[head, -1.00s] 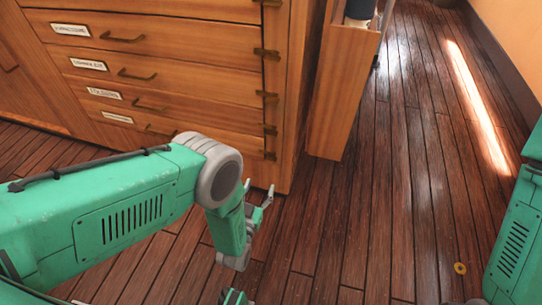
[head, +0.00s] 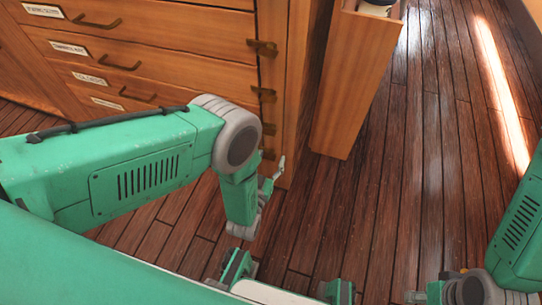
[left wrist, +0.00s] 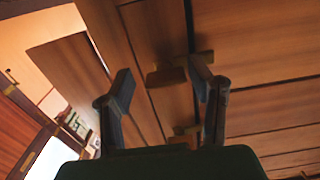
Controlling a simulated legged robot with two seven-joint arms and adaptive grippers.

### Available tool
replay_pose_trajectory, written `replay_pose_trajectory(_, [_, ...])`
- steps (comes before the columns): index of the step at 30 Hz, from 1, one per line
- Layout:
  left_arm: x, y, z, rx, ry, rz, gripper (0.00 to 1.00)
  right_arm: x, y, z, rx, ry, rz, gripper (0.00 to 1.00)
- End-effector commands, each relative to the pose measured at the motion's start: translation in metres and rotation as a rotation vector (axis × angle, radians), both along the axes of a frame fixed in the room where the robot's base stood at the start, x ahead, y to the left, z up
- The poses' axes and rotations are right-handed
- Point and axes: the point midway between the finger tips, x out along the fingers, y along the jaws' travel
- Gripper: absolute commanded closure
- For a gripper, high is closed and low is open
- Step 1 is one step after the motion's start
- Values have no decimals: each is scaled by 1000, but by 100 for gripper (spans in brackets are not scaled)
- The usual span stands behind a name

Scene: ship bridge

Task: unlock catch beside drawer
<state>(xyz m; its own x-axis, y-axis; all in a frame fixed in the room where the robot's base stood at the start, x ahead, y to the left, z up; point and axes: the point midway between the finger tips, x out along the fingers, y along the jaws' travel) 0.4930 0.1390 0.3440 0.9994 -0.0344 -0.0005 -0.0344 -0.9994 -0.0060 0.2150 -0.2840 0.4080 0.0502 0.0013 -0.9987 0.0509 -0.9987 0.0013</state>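The wooden cabinet has labelled drawers (head: 150,40) with dark handles. Small brass catches (head: 263,48) run down its right edge, beside the drawers. My left gripper (head: 272,176) is low in front of the cabinet's lower right corner in the head view. In the left wrist view its two fingers (left wrist: 165,84) are apart, with nothing held. A brass catch (left wrist: 166,76) shows beyond and between the fingers, close to the right finger; contact cannot be told. Another catch (left wrist: 185,133) is seen below it. My right arm is partly seen at the lower right; its fingers cannot be made out.
A tall wooden pull-out or panel (head: 350,90) stands out right of the cabinet, with a pale object (head: 375,6) at its top. The plank floor (head: 430,170) to the right is clear. A sunlit strip crosses it.

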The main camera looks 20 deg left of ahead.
Motion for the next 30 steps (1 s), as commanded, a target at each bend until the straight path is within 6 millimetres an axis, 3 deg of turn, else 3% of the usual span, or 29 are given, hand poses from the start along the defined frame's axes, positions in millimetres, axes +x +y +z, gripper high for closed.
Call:
replay_pose_trajectory(1, [0, 1, 0, 0, 0, 0, 75, 0, 0, 0, 0, 0, 0, 60])
replay_pose_trajectory(3, [0, 1, -1, -2, 0, 0, 96, 0, 0, 0, 0, 0, 0, 60])
replay_pose_trajectory(17, [0, 2, -1, -63, 6, 2, 96, 0, 0, 2, 0, 0, 0, 60])
replay_pose_trajectory(30, [-1, 2, -1, -413, 19, 4, 96, 0, 0, 11, 0, 0, 0, 60])
